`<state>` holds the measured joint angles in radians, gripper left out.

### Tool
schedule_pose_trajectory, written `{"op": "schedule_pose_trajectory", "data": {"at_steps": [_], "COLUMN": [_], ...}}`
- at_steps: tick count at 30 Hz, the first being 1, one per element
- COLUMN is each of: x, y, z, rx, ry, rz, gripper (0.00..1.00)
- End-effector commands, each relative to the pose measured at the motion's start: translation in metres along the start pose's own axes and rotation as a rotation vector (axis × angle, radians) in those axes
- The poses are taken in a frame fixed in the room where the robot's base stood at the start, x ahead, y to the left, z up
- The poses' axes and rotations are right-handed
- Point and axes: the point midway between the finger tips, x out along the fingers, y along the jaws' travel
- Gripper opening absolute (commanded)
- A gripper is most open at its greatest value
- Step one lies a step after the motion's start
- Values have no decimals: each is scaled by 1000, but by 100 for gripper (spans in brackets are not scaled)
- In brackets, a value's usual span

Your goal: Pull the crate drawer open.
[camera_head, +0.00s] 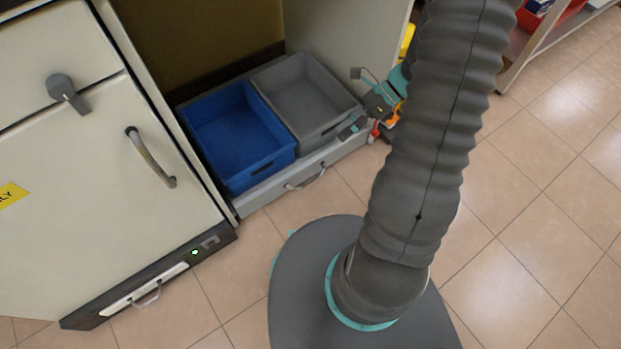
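The crate drawer (262,194) is a low, light grey drawer at the bottom of an open cabinet bay. Its front carries a thin metal handle (306,181). A blue crate (276,163) on the left and a grey crate (318,137) on the right sit side by side on it, and both look empty. My gripper (350,127), small and dark with teal parts, is near the front right corner of the grey crate, above and to the right of the handle. It looks apart from the handle. Whether its fingers are open or shut is too small to tell.
A cream cabinet (75,150) with a door handle (152,158) stands left of the bay, with another low handle (147,296) at its base. Tiled floor (245,255) lies clear before the drawer. A shelf unit (537,40) with a red bin is at upper right.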

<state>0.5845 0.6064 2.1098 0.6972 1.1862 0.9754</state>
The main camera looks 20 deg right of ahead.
Motion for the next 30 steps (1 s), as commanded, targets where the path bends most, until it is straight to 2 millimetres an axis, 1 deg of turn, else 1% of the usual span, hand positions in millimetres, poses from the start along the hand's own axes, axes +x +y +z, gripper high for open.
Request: {"op": "schedule_pose_trajectory", "data": {"at_steps": [1, 5, 9, 11, 15, 18, 21, 24, 27, 30], "x": [9, 28, 50, 61, 88, 107, 123, 135, 142, 146], "y": [-11, -33, -55, -63, -79, -87, -92, -96, -98, -99], "z": [-17, -50, -87, -103, -141, -166, -184, -198, -205, -206], "rx": [89, 308, 541, 639, 863, 1005, 1118, 1196, 1243, 1261], "ry": [-49, -170, -301, -359, -492, -579, -651, -702, -732, -744], "rz": [14, 46, 88, 111, 169, 211, 251, 279, 299, 307], "gripper": [37, 37, 37, 37, 37, 37, 37, 37, 37, 37]}}
